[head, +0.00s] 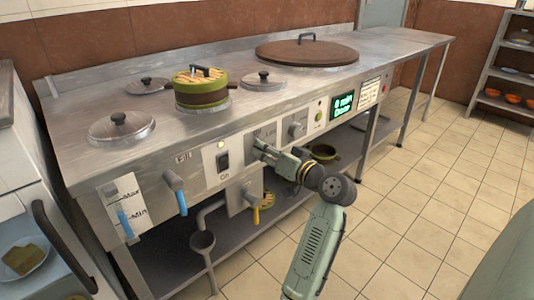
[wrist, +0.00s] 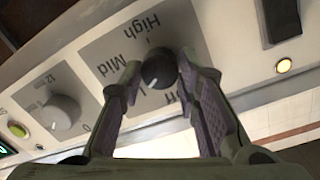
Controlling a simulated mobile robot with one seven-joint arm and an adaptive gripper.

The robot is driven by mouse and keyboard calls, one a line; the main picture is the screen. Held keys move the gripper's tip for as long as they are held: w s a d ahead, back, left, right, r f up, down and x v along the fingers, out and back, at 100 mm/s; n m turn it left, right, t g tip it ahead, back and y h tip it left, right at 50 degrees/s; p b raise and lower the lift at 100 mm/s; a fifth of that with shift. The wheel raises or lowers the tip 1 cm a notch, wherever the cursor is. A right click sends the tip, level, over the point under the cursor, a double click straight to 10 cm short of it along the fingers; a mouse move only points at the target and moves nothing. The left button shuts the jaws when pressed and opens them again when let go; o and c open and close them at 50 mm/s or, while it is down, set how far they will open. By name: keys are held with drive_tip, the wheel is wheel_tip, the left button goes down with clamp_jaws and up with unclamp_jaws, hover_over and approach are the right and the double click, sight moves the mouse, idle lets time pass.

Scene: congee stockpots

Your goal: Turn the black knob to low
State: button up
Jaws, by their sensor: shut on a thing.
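The black knob (wrist: 158,68) is on the front panel, between the two fingers of my gripper (wrist: 160,78) in the wrist view. The fingers are shut on its sides. A small light mark shows at the knob's lower edge, towards a label starting with "L" that a finger partly hides. "High" and "Mid" are readable, and "Off" is partly covered. In the head view my gripper (head: 262,148) reaches the panel and hides the knob.
A grey dial (wrist: 62,112) with numbers sits beside the knob, also seen in the head view (head: 296,127). A black switch (head: 222,159), a blue-handled tap (head: 175,190) and a green display (head: 343,106) share the front. Lidded pots (head: 201,97) stand on top.

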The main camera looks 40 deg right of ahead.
sight(257, 113)
idle(0.3)
drive_tip(key=o, duration=1.2)
drive_tip(key=shift+c, duration=0.2)
wheel_tip(257, 113, up, 10)
drive_tip(key=shift+r, duration=0.1)
